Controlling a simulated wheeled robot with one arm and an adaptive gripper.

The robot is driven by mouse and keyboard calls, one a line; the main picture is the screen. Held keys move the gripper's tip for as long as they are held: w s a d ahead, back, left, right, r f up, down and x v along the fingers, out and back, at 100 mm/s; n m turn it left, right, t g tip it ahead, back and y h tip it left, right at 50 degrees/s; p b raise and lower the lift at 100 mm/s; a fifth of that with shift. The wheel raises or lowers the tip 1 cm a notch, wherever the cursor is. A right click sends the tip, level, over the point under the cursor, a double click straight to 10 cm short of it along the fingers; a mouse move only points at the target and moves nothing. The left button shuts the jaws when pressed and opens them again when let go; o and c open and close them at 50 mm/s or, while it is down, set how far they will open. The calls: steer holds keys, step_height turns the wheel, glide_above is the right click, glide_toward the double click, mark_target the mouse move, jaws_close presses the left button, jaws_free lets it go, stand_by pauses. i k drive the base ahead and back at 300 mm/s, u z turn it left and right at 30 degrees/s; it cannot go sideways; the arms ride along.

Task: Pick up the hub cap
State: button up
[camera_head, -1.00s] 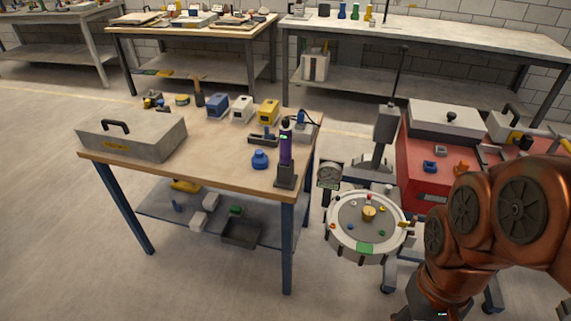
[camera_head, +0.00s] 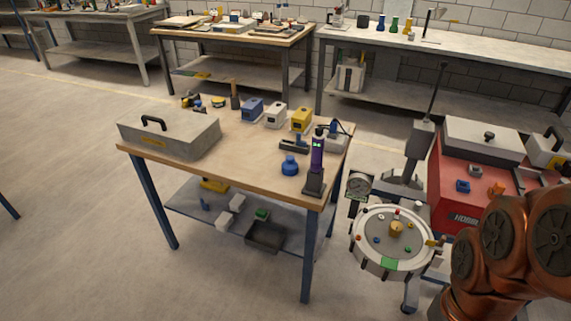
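A round white tilting sandbed (camera_head: 358,238) stands right of the wooden bench, at the lower right. A small tan, brass-like cap (camera_head: 396,229) sits at the middle of its grey face; this looks like the hub cap. Several small coloured pieces lie around it on the disc, and a green patch (camera_head: 390,264) marks the near rim. My copper-coloured arm fills the lower right corner, right of the sandbed. My gripper is outside the picture, and nothing touches the cap.
The wooden bench (camera_head: 245,150) holds a grey toolbox (camera_head: 170,135), several small boxes and a purple-and-black device (camera_head: 316,165). A dial gauge (camera_head: 358,185) stands at the sandbed's back left. A red cabinet (camera_head: 455,190) is close behind it. Floor left of the bench is clear.

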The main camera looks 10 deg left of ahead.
mark_target(290, 167)
steer(key=u, duration=0.55)
steer(key=k, duration=0.65)
steer(key=u, duration=1.2)
steer(key=i, duration=1)
steer(key=u, duration=0.45)
steer(key=i, duration=1.1)
steer(key=z, duration=1.2)
steer(key=i, duration=0.75)
steer(key=z, duration=0.75)
